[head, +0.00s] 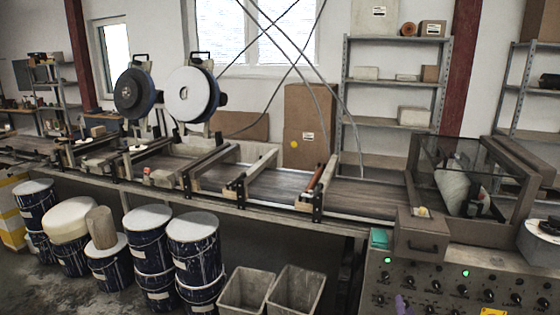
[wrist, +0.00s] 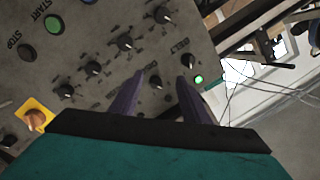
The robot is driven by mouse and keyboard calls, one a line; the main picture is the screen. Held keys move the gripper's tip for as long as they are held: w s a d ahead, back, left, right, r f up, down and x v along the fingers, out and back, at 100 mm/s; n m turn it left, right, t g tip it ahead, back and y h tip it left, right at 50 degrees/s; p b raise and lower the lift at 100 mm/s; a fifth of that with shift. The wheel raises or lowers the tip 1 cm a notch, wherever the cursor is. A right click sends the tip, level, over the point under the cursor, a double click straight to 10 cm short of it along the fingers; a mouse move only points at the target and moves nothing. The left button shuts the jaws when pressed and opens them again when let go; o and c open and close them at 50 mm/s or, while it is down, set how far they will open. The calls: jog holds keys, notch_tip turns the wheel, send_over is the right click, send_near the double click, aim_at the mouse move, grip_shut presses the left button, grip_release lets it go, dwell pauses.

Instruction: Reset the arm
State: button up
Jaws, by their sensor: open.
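My gripper (wrist: 161,79) shows in the wrist view as two purple fingers standing apart with nothing between them. Its tips are over the grey control panel (wrist: 98,20), close to its black knobs; I cannot tell whether they touch it. A small purple piece at the bottom edge of the head view, in front of the control panel (head: 452,270), looks like a finger of my gripper (head: 403,306). The rest of my arm is out of the head view.
The panel carries several black knobs, a green START button (wrist: 54,24), a black STOP button (wrist: 26,52), an orange knob on a yellow plate (wrist: 36,119) and a lit green lamp (wrist: 199,79). The conveyor (head: 275,184) runs behind; blue drums (head: 194,244) and grey bins (head: 295,292) stand left.

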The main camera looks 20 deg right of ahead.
jog(key=w+a+f+n+y, duration=0.15)
jog(key=w+a+f, duration=0.3)
jog(key=a, duration=0.45)
jog(key=w+a+f+n+y, duration=0.1)
jog(key=w+a+f+y, duration=0.3)
jog(key=a, duration=0.6)
jog(key=s+a+f+n+g, duration=0.2)
jog(key=a+f+g, duration=0.3)
jog(key=a+f, duration=0.85)
jog(key=s+a+f+n+g+y, duration=0.1)
jog(key=s+a+f+n+g, duration=0.2)
jog(key=s+a, duration=0.35)
jog(key=s+a+f+n+g, duration=0.1)
jog(key=s+a+f+g, duration=0.35)
jog(key=s, duration=0.25)
jog(key=s+a+n+g+y, duration=0.1)
jog(key=s+a+n+g, duration=0.1)
jog(key=s, duration=0.7)
jog(key=s+a+r+n+g, duration=0.1)
jog(key=s+n+g, duration=0.3)
jog(key=s, duration=0.4)
jog(key=shift+s+a+g+y, duration=0.4)
jog(key=shift+a+g, duration=0.1)
jog(key=shift+g, duration=0.25)
